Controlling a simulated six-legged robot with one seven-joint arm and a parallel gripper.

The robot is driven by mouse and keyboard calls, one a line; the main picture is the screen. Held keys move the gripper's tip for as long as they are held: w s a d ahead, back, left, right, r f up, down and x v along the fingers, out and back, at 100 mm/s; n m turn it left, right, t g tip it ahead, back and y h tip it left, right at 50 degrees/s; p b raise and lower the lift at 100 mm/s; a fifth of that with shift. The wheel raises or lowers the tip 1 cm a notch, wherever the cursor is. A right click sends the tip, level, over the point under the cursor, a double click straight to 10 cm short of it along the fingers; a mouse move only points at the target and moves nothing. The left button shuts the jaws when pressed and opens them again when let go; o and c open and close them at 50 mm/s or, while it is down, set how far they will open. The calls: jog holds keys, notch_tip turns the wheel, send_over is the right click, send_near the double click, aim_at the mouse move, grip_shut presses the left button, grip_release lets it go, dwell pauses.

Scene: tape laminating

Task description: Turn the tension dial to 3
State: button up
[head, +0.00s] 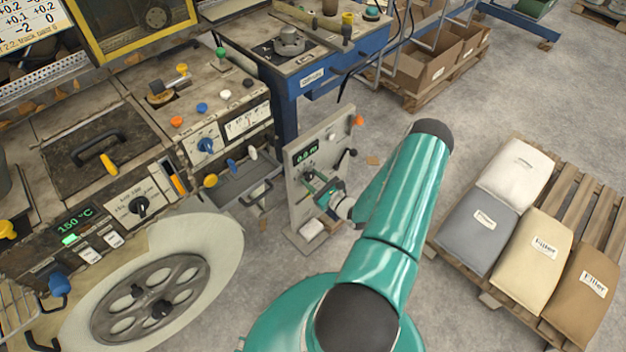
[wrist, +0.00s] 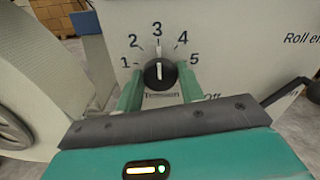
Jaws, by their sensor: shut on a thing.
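The tension dial (wrist: 160,74) is a round black knob with a white pointer line, on a pale panel (wrist: 215,20) in the wrist view. Numbers 1 to 5 arc around it, and the pointer stands upright at the 3. My gripper (wrist: 158,84) has its two green fingers on either side of the dial, shut on it. In the head view my gripper (head: 318,187) is at the front of a grey upright panel (head: 300,175) with a small green display. My gripper largely hides the dial there.
A black crank (wrist: 285,92) is right of the dial. A large machine with a white roll (head: 215,235) stands left in the head view. A pallet with several filler bags (head: 475,235) is right. Grey floor (head: 400,125) is clear behind my arm.

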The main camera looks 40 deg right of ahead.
jog(key=shift+f, duration=0.1)
jog(key=o, duration=1)
jog(key=s, duration=1.4)
jog(key=shift+d, duration=0.2)
